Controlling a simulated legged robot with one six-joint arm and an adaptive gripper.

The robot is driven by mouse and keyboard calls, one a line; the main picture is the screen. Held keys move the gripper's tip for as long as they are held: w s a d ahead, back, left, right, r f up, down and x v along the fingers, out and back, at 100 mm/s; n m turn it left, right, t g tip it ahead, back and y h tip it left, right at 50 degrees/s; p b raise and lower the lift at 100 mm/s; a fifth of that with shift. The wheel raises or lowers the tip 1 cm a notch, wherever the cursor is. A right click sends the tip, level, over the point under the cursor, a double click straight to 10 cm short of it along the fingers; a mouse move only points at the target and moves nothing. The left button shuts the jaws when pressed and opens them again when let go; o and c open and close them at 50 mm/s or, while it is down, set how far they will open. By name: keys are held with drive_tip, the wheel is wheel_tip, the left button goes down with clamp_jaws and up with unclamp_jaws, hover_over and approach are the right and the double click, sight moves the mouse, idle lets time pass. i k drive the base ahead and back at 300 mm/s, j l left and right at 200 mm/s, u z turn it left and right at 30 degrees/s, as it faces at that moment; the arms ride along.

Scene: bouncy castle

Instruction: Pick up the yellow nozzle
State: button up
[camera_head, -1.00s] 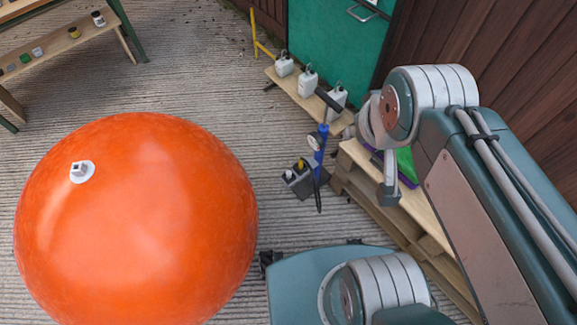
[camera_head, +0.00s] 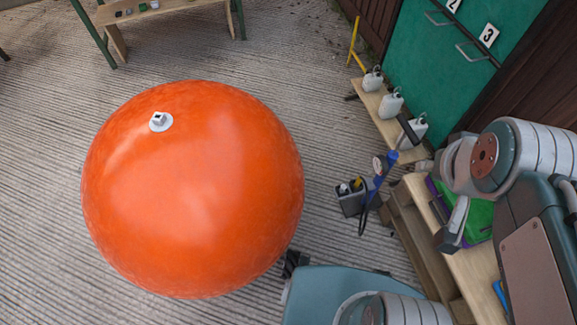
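A small yellow piece (camera_head: 357,184) shows in a dark grey caddy (camera_head: 350,203) on the ground, right of the orange ball. It may be the yellow nozzle, but it is too small to tell its shape. A blue hand pump (camera_head: 384,168) with a black handle stands beside the caddy. The end of my arm is at the right, with my gripper (camera_head: 450,236) seen partly over the wooden bench. It is to the right of the caddy and apart from it. My wrist hides part of it, so its opening does not show.
A big orange ball (camera_head: 195,205) with a grey valve (camera_head: 160,122) fills the left. A wooden bench (camera_head: 470,275) carries a green and purple item (camera_head: 478,220). White jugs (camera_head: 391,103) stand on a low plank before a green door (camera_head: 430,70). Ribbed ground between ball and caddy is clear.

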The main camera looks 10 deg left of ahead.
sight(356, 184)
drive_tip(key=u, duration=0.4)
drive_tip(key=k+u, duration=0.1)
drive_tip(key=u, duration=0.7)
drive_tip(key=j+u, duration=0.1)
drive_tip(key=u, duration=0.3)
drive_tip(key=k+u, duration=0.1)
drive_tip(key=u, duration=0.3)
drive_tip(key=z, duration=0.5)
drive_tip(key=i+l+z, duration=0.1)
drive_tip(key=z, duration=0.9)
drive_tip(key=i+z, duration=0.1)
drive_tip(key=z, duration=0.4)
drive_tip(key=i+l+u, duration=0.25)
drive_tip(key=l, duration=0.15)
